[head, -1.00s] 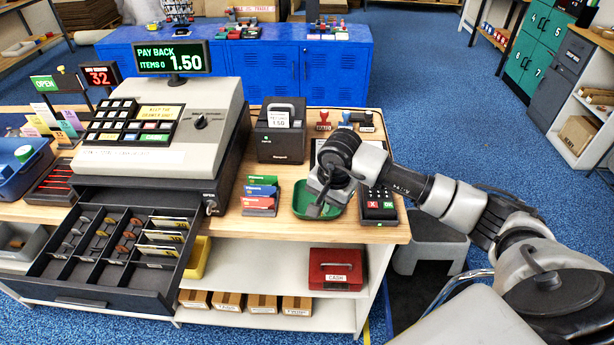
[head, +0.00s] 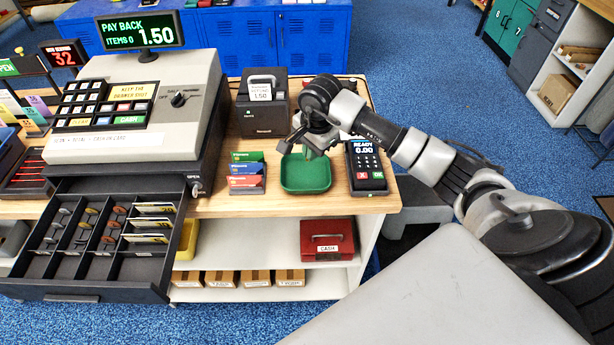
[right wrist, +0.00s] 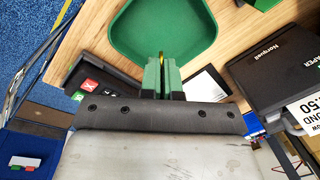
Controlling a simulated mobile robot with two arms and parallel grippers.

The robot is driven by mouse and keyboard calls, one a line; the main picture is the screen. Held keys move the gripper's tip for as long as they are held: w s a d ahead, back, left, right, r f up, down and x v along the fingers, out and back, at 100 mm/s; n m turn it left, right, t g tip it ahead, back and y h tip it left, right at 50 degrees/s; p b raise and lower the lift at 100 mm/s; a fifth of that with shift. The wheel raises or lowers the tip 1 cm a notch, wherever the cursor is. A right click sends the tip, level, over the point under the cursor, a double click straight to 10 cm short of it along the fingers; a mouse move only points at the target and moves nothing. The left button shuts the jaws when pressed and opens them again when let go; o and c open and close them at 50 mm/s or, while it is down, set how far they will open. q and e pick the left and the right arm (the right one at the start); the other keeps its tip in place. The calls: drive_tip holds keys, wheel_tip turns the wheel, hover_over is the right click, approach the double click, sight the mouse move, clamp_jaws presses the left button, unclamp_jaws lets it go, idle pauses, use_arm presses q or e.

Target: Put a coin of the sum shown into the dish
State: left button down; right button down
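The green dish (head: 306,178) sits on the wooden counter and looks empty; it also shows in the right wrist view (right wrist: 150,30). My right gripper (head: 309,152) is above the dish's back part. In the right wrist view its green fingers (right wrist: 161,76) are nearly together, with a thin gold-coloured edge, seemingly a coin (right wrist: 161,58), between them. The open cash drawer (head: 90,290) holds several coins (head: 85,228) and notes in compartments. The register display (head: 140,31) reads PAY BACK 1.50, ITEMS 0. My left gripper is out of view.
A card terminal (head: 366,167) stands right of the dish. A card stack (head: 247,174) stands to its left. A black receipt printer (head: 262,108) is behind. A red cash box (head: 327,240) is on the shelf below.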

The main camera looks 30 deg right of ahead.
drive_tip(key=shift+f, duration=0.2)
drive_tip(key=c, duration=1.3)
unclamp_jaws()
drive_tip(key=r+b, duration=0.1)
drive_tip(key=r, duration=0.2)
drive_tip(key=s+r+b, duration=0.1)
drive_tip(key=r, duration=0.3)
drive_tip(key=r+b, duration=0.1)
drive_tip(key=r, duration=0.2)
drive_tip(key=shift+s+d+r, duration=0.15)
drive_tip(key=shift+s+r, duration=0.1)
drive_tip(key=shift+r, duration=0.1)
